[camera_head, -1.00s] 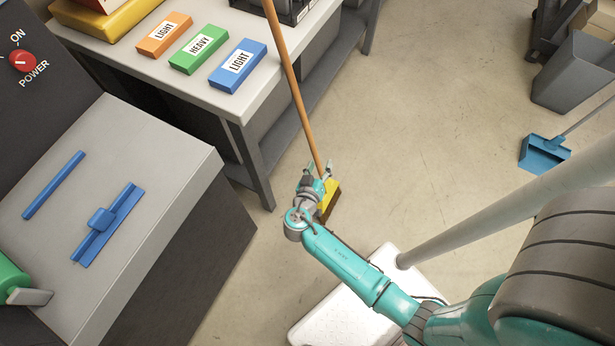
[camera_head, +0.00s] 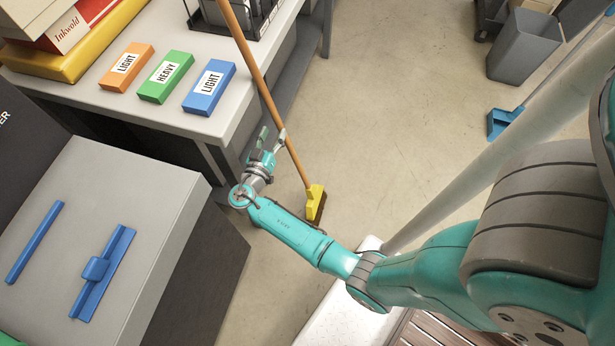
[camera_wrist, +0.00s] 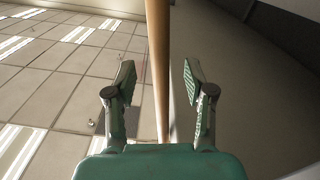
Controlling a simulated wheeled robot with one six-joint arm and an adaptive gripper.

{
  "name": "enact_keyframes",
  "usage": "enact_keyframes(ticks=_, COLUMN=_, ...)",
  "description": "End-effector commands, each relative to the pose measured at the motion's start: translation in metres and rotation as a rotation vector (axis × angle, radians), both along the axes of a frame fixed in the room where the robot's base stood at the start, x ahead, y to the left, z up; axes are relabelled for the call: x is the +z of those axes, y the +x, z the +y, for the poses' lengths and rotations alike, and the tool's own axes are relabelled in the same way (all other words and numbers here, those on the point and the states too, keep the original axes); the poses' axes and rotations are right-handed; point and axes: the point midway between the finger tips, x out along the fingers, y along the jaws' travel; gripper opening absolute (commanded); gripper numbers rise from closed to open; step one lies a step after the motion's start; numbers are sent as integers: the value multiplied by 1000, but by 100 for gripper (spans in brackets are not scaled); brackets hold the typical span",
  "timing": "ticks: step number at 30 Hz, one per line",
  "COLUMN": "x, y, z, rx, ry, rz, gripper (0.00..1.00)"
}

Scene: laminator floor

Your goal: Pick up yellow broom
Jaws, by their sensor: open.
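The yellow broom has a yellow head with dark bristles (camera_head: 315,203) on the floor and a long wooden handle (camera_head: 257,77) leaning up past the table's front edge. My gripper (camera_head: 270,140) is beside the lower half of the handle in the head view. In the wrist view my gripper (camera_wrist: 158,85) is open, and the broom handle (camera_wrist: 158,50) stands upright in line with the gap between its two fingers. Neither finger appears to touch the handle. The broom head is out of the wrist view.
The grey table (camera_head: 180,118) holds an orange block (camera_head: 127,67), a green block (camera_head: 165,77) and a blue block (camera_head: 209,88). A grey cabinet top (camera_head: 150,215) with blue parts is at the left. The middle floor is clear.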

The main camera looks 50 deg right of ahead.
Motion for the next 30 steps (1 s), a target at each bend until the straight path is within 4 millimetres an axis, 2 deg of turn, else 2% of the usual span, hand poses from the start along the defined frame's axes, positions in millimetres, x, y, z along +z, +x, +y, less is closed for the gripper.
enact_keyframes(ticks=7, x=-10, y=8, z=-30, rx=-3, ry=-1, rz=1, gripper=54)
enact_keyframes(ticks=12, x=-10, y=15, z=-46, rx=-1, ry=0, rz=0, gripper=54)
enact_keyframes(ticks=20, x=-10, y=16, z=-48, rx=1, ry=0, rz=0, gripper=54)
enact_keyframes(ticks=21, x=-10, y=16, z=-48, rx=1, ry=0, rz=0, gripper=51)
enact_keyframes(ticks=27, x=-10, y=16, z=-48, rx=1, ry=0, rz=1, gripper=1)
enact_keyframes(ticks=30, x=-9, y=16, z=-48, rx=1, ry=-2, rz=0, gripper=0)
